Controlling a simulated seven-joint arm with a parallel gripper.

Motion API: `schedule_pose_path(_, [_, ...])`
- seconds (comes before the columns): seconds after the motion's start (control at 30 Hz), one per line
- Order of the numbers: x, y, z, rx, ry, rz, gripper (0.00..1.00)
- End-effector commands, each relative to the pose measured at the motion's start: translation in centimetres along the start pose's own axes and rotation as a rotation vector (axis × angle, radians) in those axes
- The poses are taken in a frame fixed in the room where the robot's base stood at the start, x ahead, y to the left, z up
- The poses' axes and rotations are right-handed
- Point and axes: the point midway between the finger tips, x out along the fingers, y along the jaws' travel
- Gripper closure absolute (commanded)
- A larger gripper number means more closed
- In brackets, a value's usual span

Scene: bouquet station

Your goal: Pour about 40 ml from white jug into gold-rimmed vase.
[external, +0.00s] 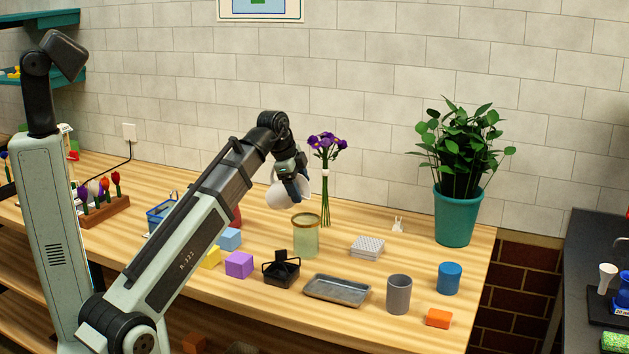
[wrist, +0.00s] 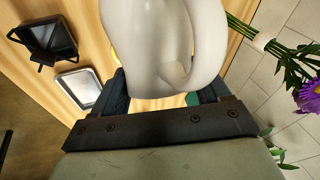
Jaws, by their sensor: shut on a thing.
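The white jug (external: 283,194) is held in the air by my gripper (external: 294,181), left of and above the gold-rimmed vase. In the wrist view the jug (wrist: 150,45) fills the top middle, between the two fingers of my gripper (wrist: 165,90), with its curved handle on the right. The jug looks tilted in the external view; its mouth and contents are hidden. The gold-rimmed vase (external: 306,238) is pale green glass and stands upright on the table. I cannot tell whether any liquid is flowing or how full the vase is.
Purple flowers (external: 327,146) stand just behind the vase. A black caddy (external: 281,270), a metal tray (external: 337,289), a grey cup (external: 398,294), and purple (external: 239,265) and blue (external: 229,239) blocks lie around it. A potted plant (external: 456,215) stands at right.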

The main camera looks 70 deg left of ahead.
Motion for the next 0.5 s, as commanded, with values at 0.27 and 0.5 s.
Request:
schedule_pose_path(0.27, [1.0,0.5,-0.3,0.047,-0.120,-0.018,1.00])
schedule_pose_path(0.5, [1.5,0.7,-0.4,0.067,-0.174,-0.027,1.00])
